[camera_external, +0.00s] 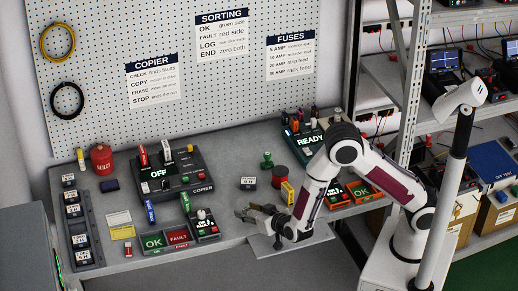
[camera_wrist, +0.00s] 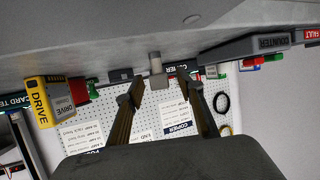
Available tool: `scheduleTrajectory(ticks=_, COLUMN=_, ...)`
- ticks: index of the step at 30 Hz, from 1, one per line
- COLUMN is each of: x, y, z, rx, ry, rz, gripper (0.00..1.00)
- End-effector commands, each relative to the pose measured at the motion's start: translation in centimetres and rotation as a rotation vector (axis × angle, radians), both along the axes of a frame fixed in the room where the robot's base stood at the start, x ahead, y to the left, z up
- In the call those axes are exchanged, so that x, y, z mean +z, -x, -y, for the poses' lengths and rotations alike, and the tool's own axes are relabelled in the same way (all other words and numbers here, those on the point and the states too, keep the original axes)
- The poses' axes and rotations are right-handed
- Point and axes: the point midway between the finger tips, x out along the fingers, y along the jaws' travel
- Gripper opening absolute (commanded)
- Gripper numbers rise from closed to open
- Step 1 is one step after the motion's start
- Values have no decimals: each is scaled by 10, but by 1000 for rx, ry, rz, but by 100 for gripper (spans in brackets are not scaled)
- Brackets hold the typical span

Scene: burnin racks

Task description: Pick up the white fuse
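A white upright piece (camera_external: 167,150) stands in the copier unit (camera_external: 178,188), beside a red one. Another white-topped piece (camera_external: 201,214) is on a small dark unit left of my gripper.
Green OK (camera_external: 153,241) and red FAULT (camera_external: 178,236) trays lie front left. A small labelled block (camera_external: 248,183) stands behind my gripper. Metal shelving (camera_external: 400,95) rises at the right.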

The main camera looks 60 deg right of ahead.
Motion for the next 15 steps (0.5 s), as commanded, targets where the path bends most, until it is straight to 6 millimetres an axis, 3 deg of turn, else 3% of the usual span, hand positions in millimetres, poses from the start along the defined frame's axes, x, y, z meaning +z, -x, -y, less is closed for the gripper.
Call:
scheduleTrajectory(ticks=11, x=0, y=0, z=0, rx=0, ry=0, rz=0, gripper=38)
scheduleTrajectory(ticks=15, x=0, y=0, z=0, rx=0, ry=0, rz=0, gripper=1)
